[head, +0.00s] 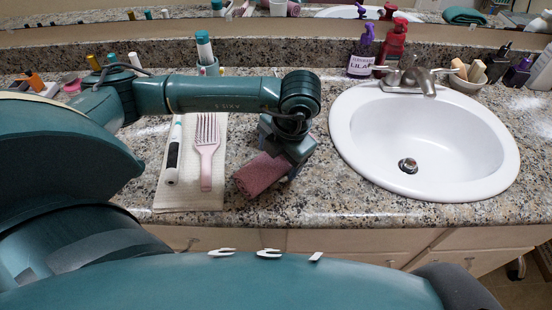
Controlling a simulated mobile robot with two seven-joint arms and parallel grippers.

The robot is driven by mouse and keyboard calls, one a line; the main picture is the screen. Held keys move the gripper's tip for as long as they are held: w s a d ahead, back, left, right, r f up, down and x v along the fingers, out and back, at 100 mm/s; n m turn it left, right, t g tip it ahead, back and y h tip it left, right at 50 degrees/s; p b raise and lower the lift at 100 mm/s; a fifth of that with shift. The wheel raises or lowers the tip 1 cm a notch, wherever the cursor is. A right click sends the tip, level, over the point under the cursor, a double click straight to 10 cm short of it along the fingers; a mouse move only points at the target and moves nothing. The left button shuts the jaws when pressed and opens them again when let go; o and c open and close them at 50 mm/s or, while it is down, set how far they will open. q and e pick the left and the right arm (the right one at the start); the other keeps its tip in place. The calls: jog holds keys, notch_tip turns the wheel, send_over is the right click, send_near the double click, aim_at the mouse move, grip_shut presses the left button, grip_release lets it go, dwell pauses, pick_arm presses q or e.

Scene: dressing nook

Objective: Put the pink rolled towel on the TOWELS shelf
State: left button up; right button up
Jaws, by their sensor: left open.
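The pink rolled towel (262,175) lies on the granite counter near its front edge, left of the sink. My left gripper (284,164) is at the towel's right end, pointing down, and it is open. The gripper covers part of the towel's right end; whether the fingers touch it I cannot tell. No TOWELS shelf shows in the head view. My right gripper is not in view.
A pale mat (218,180) with a pink brush (207,150) and a dark-and-white handled item (174,152) lies left of the towel. The sink (465,170) is to the right. Purple (361,55) and red (393,45) bottles stand behind. A mirror runs along the back.

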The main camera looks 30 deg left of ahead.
pick_arm(q)
jog(key=c, duration=0.9)
jog(key=shift+r, duration=0.15)
